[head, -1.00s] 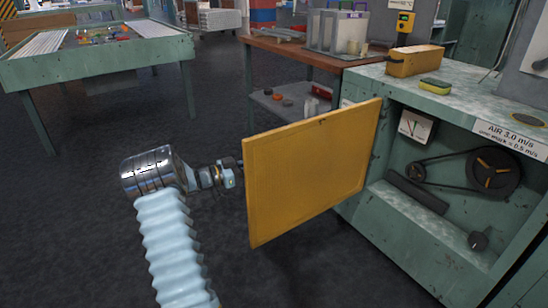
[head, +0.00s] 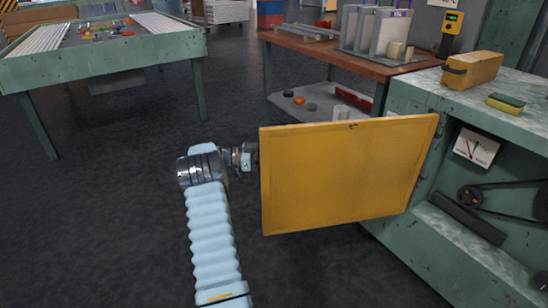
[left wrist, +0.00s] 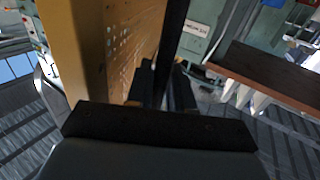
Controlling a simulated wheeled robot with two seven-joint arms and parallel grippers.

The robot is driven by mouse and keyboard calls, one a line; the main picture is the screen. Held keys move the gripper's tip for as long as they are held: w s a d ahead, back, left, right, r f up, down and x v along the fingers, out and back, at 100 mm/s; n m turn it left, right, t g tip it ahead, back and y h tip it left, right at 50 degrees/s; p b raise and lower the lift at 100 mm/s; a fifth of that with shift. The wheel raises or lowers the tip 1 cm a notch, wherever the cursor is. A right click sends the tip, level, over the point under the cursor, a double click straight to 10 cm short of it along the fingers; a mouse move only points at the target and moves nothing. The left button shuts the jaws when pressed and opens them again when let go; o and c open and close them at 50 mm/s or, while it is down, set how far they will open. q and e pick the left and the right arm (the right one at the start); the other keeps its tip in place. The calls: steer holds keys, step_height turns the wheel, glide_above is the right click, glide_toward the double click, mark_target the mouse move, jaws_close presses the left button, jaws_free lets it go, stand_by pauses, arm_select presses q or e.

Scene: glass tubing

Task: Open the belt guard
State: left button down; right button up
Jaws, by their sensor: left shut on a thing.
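The belt guard (head: 345,175) is a yellow panel that stands swung out from the green machine cabinet (head: 400,225). Its right edge is by the cabinet front and its left edge is out over the floor. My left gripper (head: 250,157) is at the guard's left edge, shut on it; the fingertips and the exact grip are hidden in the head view. In the left wrist view the guard (left wrist: 88,45) is a yellow, perforated sheet beside the dark fingers (left wrist: 165,82). The opening shows a belt and pulleys (head: 470,196). My right gripper is not in view.
A wooden-topped bench (head: 340,50) stands behind the guard, with a lower shelf. A green table (head: 110,65) with small parts is at the back left. The dark floor around my left arm is clear.

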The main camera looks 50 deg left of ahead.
arm_select(q)
steer(key=shift+w+d+r, duration=0.1)
steer(key=shift+w+d, duration=0.05)
steer(key=c, duration=1.2)
jaws_free()
steer(key=shift+w+d, duration=0.1)
steer(key=shift+s+a, duration=0.35)
steer(key=shift+s, duration=0.1)
steer(key=b+v, duration=0.1)
steer(key=v, duration=1.2)
steer(key=shift+b, duration=0.3)
